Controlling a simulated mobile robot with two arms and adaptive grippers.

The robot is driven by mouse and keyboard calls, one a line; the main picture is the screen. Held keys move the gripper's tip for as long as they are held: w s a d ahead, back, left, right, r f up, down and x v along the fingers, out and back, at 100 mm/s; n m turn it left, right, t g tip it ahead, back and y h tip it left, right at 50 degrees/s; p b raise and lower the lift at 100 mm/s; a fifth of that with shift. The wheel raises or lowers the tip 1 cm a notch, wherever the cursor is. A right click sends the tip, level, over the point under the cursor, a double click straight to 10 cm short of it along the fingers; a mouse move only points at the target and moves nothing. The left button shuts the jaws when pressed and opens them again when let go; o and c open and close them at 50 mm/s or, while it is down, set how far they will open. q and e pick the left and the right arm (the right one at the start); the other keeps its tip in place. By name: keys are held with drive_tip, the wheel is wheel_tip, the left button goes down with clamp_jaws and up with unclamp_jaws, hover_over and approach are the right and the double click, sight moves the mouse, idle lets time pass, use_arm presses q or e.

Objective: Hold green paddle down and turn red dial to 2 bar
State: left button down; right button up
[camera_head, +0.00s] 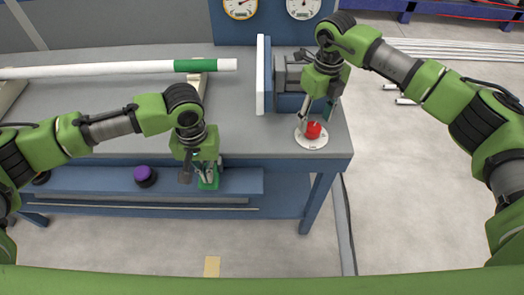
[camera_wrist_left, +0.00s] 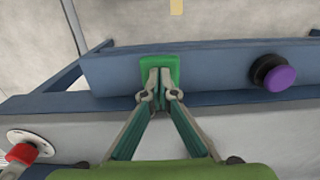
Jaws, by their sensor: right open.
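The green paddle (camera_head: 209,184) sits on the blue rail at the front of the bench; it also shows in the left wrist view (camera_wrist_left: 174,66). My left gripper (camera_head: 205,177) is at the paddle, and in the left wrist view its fingertips (camera_wrist_left: 160,92) meet in front of the green face, seeming to touch it. The red dial (camera_head: 313,131) stands on a round white plate at the bench's right front corner; it also shows in the left wrist view (camera_wrist_left: 22,153). My right gripper (camera_head: 317,112) is open just above the dial, fingers around or beside it. The dial's markings are unreadable.
A purple button (camera_head: 144,174) is on the blue rail left of the paddle. A white pipe with a green band (camera_head: 195,66) lies along the bench. A white-and-blue upright panel (camera_head: 262,75) stands behind the dial. Two gauges, yellow (camera_head: 241,8) and white (camera_head: 303,7), are at the back.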

sight(314, 127)
use_arm(q)
drive_tip(key=shift+f, duration=0.9)
drive_tip(key=shift+s+f, duration=0.1)
drive_tip(key=shift+f, duration=0.05)
use_arm(e)
drive_tip(key=shift+s, duration=0.1)
use_arm(q)
drive_tip(key=shift+s+f, duration=0.1)
use_arm(e)
drive_tip(key=m, duration=0.5)
drive_tip(key=shift+m, duration=0.4)
use_arm(q)
drive_tip(key=shift+s, duration=0.1)
use_arm(e)
drive_tip(key=shift+f, duration=2.55)
drive_tip(key=shift+f, duration=0.1)
